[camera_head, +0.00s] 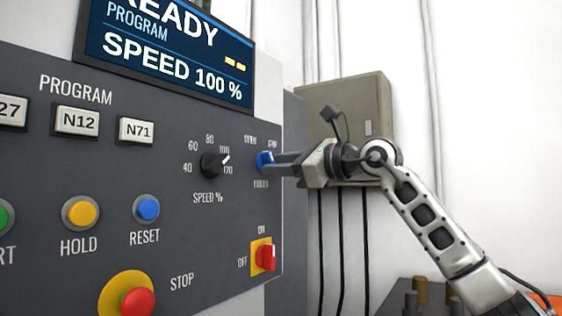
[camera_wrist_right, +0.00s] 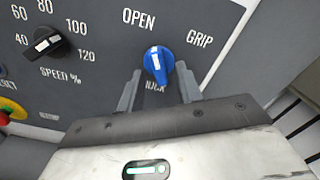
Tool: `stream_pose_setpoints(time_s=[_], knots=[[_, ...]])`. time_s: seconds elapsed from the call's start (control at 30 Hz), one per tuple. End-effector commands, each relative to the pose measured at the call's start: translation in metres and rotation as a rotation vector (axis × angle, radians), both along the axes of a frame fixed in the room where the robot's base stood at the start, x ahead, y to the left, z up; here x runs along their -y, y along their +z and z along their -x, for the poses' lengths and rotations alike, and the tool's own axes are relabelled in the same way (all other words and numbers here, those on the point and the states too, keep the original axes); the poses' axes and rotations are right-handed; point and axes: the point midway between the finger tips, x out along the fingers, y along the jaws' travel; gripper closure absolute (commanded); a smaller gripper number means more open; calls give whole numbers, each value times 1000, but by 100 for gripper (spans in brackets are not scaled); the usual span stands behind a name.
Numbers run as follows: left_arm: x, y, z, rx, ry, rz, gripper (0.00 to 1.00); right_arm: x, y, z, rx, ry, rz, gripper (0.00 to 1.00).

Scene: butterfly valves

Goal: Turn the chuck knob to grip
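The blue chuck knob (camera_wrist_right: 157,65) sits on the grey panel between the OPEN and GRIP labels. Its white mark points towards OPEN in the right wrist view. In the head view the knob (camera_head: 264,161) is near the panel's right edge, partly covered by my right gripper. My right gripper (camera_wrist_right: 158,88) is open, one finger on each side of the knob's lower part, with gaps showing. In the head view the right gripper (camera_head: 276,164) comes in from the right with its tips at the knob. The fingers partly hide the CHUCK label. My left gripper is not in view.
The black speed knob (camera_head: 214,163) is left of the chuck knob. A red on/off switch (camera_head: 264,257) is below. Several buttons, including the red stop button (camera_head: 137,302), lie further left. A grey-beige wall box (camera_head: 350,110) stands behind my right arm.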

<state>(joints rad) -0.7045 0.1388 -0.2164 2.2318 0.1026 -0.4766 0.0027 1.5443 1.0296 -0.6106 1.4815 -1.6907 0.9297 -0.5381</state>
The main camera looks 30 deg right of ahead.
Motion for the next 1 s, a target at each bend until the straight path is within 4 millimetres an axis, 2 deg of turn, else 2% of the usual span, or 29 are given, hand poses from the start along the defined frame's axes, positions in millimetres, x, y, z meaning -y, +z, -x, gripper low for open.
stream_pose_setpoints(time_s=[0.27, 0.3, 0.4, 0.43, 0.77, 1.0], knots=[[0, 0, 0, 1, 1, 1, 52, -1, 0, -2, 0, 0, 1, 65], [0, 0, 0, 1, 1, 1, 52, -1, 0, -2, 0, 0, 0, 67], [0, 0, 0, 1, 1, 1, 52, -1, 0, -2, 0, 0, 0, 95], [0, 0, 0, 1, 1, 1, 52, -1, 0, -2, 0, 0, 0, 100], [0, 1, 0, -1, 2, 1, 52, -1, 0, -2, -9, 1, -20, 100], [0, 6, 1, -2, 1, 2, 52, -2, 0, -2, -52, 1, -121, 100]])
